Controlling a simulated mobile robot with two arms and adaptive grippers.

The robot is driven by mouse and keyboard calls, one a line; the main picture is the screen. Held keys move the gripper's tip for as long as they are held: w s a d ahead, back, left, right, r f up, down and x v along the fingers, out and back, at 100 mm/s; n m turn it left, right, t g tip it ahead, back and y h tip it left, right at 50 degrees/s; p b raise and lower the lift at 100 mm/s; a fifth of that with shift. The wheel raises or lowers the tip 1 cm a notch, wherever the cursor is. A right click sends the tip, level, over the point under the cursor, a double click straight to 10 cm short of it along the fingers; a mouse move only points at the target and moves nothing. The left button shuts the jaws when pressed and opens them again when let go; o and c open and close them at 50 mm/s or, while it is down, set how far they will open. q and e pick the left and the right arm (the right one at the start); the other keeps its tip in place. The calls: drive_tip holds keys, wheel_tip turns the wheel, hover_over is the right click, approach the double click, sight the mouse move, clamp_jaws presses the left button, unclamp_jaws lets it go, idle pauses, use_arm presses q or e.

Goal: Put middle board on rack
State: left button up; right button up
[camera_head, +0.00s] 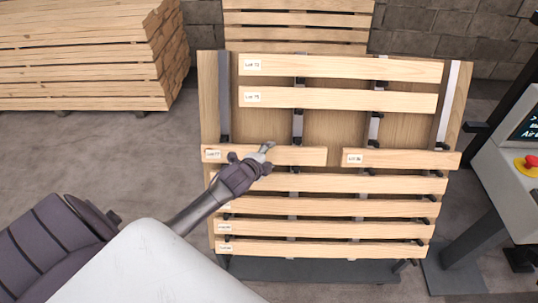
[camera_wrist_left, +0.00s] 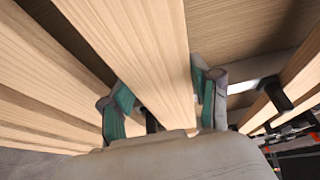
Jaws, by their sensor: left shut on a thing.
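The rack (camera_head: 209,100) is an upright wooden panel with metal strips and dark pegs, and it carries several horizontal pale boards. In its middle row are two short boards end to end with a small gap: a left one (camera_head: 300,156) and a right one (camera_head: 405,160), each with a white label. My left gripper (camera_head: 254,161) is shut on the left short board, near its middle. In the left wrist view this board (camera_wrist_left: 145,45) passes between the two green-padded fingers (camera_wrist_left: 163,105). Whether it rests on its pegs is hidden. My right gripper is not in view.
Two long boards (camera_head: 340,68) hang above, and several long boards (camera_head: 330,206) sit close below the middle row. A lumber stack (camera_head: 80,60) stands at the back left. A console with a red button (camera_head: 526,163) stands at the right. Grey floor is clear at the left.

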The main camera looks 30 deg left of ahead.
use_arm(q)
drive_tip(key=o, duration=1.4)
drive_tip(key=v, duration=1.2)
